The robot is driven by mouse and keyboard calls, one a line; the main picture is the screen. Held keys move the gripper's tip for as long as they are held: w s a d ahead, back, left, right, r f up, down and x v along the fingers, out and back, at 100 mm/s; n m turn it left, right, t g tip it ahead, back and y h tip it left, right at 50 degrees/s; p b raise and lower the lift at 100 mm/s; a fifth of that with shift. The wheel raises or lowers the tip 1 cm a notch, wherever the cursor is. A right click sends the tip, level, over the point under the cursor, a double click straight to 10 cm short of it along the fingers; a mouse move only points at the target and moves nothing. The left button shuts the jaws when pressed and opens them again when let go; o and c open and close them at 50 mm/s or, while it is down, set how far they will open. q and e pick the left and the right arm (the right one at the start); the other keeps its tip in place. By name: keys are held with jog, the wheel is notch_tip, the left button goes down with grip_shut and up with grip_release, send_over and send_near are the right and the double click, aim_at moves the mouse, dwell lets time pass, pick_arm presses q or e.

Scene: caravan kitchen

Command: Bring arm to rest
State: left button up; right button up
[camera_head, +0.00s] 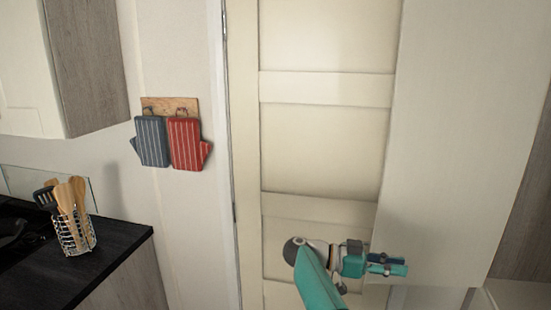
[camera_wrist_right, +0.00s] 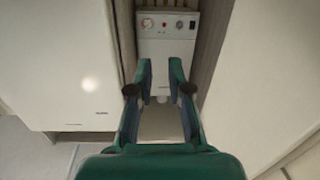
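My right gripper (camera_head: 388,265) is at the lower right of the head view, in front of the pale door and pointing to the right. The teal arm bends up from the bottom edge. In the right wrist view the two fingers of this gripper (camera_wrist_right: 160,85) stand apart with nothing between them. A white boiler-like unit (camera_wrist_right: 167,45) with dials is behind the fingertips. My left gripper and arm do not show in either view.
A cream panelled door (camera_head: 320,135) fills the middle. A blue oven mitt (camera_head: 151,141) and a red one (camera_head: 186,143) hang on the wall. A dark counter (camera_head: 95,267) at the left holds a wire utensil basket (camera_head: 76,233). A wall cabinet (camera_head: 88,65) hangs above.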

jog(key=d+n+g+h, duration=0.1)
jog(key=d, duration=0.8)
jog(key=w+d+f+n+t+h+b, duration=0.1)
jog(key=w+d+f+n+t+h, duration=0.1)
jog(key=w+d+f+n+t, duration=0.45)
jog(key=a+f+n+t+y, duration=0.3)
jog(key=f+n+t+y, duration=0.2)
jog(key=f, duration=0.3)
jog(key=a+f+n+t+y, duration=0.4)
jog(key=f+n+t+y, duration=0.15)
jog(key=f, duration=0.25)
jog(key=s+a+f+n+g+y+b, duration=0.15)
jog(key=s+a+f+g+y, duration=0.25)
jog(key=s+a+f+y, duration=0.7)
jog(key=s+a+f+g+y, duration=0.1)
jog(key=s+a, duration=0.3)
jog(key=s, duration=0.4)
jog(key=s+a+f+m+g, duration=0.1)
jog(key=s+a+f+g, duration=0.3)
jog(key=s, duration=0.5)
jog(key=s+a+f+m+g+y, duration=0.1)
jog(key=s+a+f+g, duration=0.2)
jog(key=s, duration=0.6)
jog(key=shift+s+a+y, duration=0.15)
jog(key=shift+a+y, duration=0.2)
jog(key=shift+a, duration=0.25)
